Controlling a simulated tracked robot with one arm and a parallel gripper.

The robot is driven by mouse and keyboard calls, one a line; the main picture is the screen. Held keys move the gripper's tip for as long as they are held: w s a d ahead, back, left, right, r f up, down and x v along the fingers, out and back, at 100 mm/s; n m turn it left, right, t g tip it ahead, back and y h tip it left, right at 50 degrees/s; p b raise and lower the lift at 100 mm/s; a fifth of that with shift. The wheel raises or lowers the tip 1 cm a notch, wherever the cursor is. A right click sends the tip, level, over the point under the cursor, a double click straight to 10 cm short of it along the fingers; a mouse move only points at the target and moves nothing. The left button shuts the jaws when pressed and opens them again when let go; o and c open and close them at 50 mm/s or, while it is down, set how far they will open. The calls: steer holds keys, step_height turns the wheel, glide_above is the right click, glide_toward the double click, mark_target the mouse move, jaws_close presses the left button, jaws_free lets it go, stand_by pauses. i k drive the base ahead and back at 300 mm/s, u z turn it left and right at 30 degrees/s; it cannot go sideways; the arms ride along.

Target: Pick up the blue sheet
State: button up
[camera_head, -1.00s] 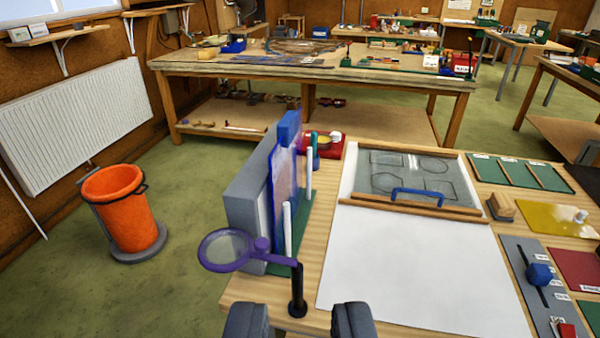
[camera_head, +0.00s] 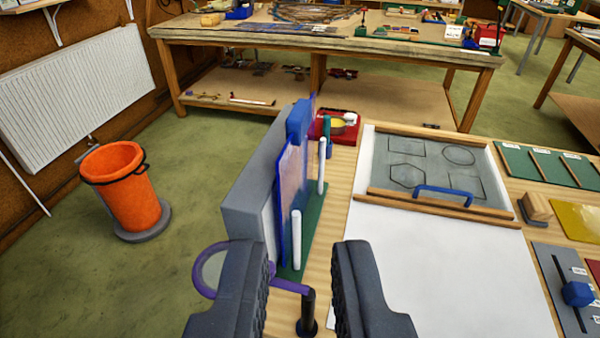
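The blue sheet (camera_head: 291,185) stands on edge in a rack at the left end of the bench, its edge blue and its face partly pinkish with reflections. It leans close to a grey upright board (camera_head: 250,195), with a blue block (camera_head: 299,121) at its top. White pegs (camera_head: 296,238) stand on its right side, on a green base. My gripper (camera_head: 303,255) is open and empty, in front of the near end of the rack. The sheet's lower near part shows between the fingers in the picture, farther off; they do not touch it.
A purple-rimmed magnifier (camera_head: 204,277) on a black stand (camera_head: 307,315) is close to my gripper and partly hidden by the left finger. White paper (camera_head: 440,275) and a grey patterned panel (camera_head: 432,165) lie right. An orange bucket (camera_head: 128,195) stands on the floor.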

mark_target(294, 164)
steer(key=u, duration=0.05)
steer(key=k, duration=0.35)
steer(key=u, duration=0.65)
steer(key=i, duration=1.5)
steer(key=z, duration=0.15)
